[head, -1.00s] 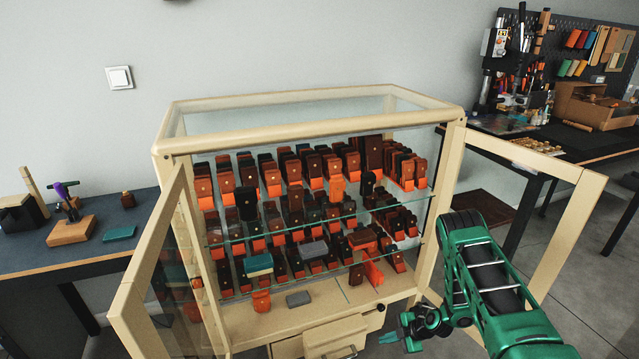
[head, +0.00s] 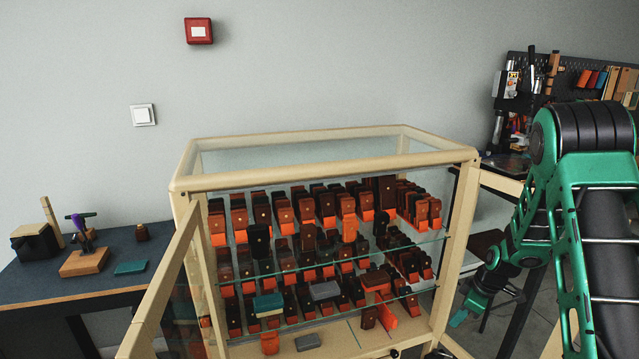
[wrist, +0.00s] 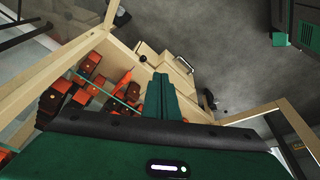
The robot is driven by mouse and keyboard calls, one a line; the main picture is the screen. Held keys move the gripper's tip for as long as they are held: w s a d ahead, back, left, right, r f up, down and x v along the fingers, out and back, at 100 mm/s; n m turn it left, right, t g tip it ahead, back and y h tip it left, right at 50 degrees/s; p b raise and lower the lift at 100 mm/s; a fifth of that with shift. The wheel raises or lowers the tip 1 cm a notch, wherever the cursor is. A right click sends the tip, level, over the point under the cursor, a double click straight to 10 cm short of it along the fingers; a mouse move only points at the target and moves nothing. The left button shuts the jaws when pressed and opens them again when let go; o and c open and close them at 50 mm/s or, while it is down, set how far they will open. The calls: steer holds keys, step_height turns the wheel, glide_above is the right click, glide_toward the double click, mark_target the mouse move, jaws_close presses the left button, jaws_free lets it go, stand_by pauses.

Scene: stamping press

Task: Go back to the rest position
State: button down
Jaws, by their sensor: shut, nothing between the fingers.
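My gripper (head: 466,306) is at the lower right of the head view, beside the right front edge of the display cabinet (head: 330,160). It is empty and apart from the goods on the shelves. In the wrist view my gripper (wrist: 160,98) shows its two green fingers together, shut, above the cabinet's front and drawer area. My green arm fills the right side of the head view. The cabinet has glass shelves with rows of brown, black and orange leather cases (head: 320,210).
The cabinet's left door (head: 160,290) stands open. A blue-topped bench (head: 80,275) with small tools stands at the left. A wall switch (head: 143,115) and a red wall box (head: 198,31) are above. A workbench with a press (head: 505,110) stands behind my arm.

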steer(key=s+d+r+m+g+h, duration=0.1)
steer(key=s+d+r+m+h, duration=0.15)
steer(key=s+r+m, duration=1.25)
steer(key=s+r, duration=0.2)
steer(key=s, duration=0.5)
steer(key=s+a+r+m+g, duration=0.1)
steer(key=s+r, duration=0.3)
steer(key=s, duration=0.4)
steer(key=s+r+m, duration=0.1)
steer(key=s+r, duration=0.3)
steer(key=s, duration=0.5)
steer(key=shift+a+r+y, duration=0.25)
steer(key=shift+a+y, duration=0.1)
steer(key=shift+a, duration=0.05)
